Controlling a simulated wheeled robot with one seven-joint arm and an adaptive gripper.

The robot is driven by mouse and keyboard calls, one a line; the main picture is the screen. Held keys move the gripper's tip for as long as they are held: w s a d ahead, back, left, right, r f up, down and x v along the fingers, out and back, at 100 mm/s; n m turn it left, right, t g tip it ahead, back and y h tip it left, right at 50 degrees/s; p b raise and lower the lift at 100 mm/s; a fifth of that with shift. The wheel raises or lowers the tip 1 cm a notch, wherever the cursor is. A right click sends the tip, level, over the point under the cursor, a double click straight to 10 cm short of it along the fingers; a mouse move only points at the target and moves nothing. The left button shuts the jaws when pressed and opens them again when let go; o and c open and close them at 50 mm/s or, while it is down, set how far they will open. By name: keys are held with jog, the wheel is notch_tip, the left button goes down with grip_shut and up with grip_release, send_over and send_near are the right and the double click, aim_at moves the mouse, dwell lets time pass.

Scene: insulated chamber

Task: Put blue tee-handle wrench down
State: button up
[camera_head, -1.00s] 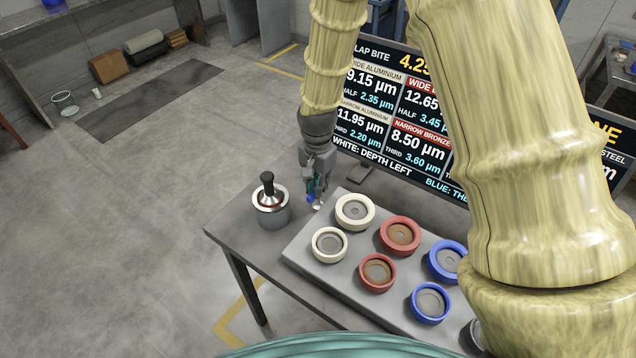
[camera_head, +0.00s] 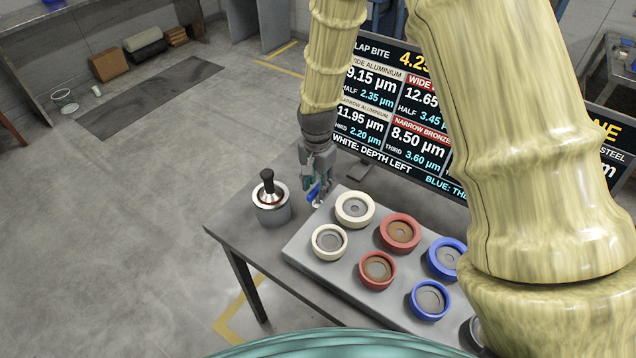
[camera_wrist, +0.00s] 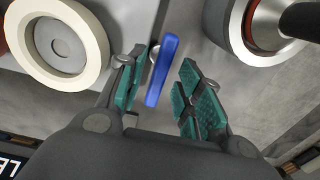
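The blue tee-handle wrench (camera_head: 314,192) is at the far left corner of the grey plate (camera_head: 300,247). In the wrist view its blue handle bar (camera_wrist: 162,70) lies between the teal finger pads, closer to the left pad and with a gap to the right pad. My gripper (camera_head: 317,184) points down over that corner; in the wrist view my gripper (camera_wrist: 162,95) is open around the handle. A small shiny metal part (camera_wrist: 154,53) shows beside the handle. The lower part of the wrench is mostly hidden, so I cannot tell fully what it rests on.
A metal pot with a black knob (camera_head: 270,200) stands left of the plate, close to my gripper. White (camera_head: 355,209), red (camera_head: 400,233) and blue rings (camera_head: 446,258) sit on the plate. A display board (camera_head: 400,120) stands behind. The table's left front corner is bare.

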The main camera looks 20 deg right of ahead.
notch_tip(320, 180, up, 12)
jog(key=b, duration=0.3)
jog(key=shift+b, duration=0.35)
dwell(0.5)
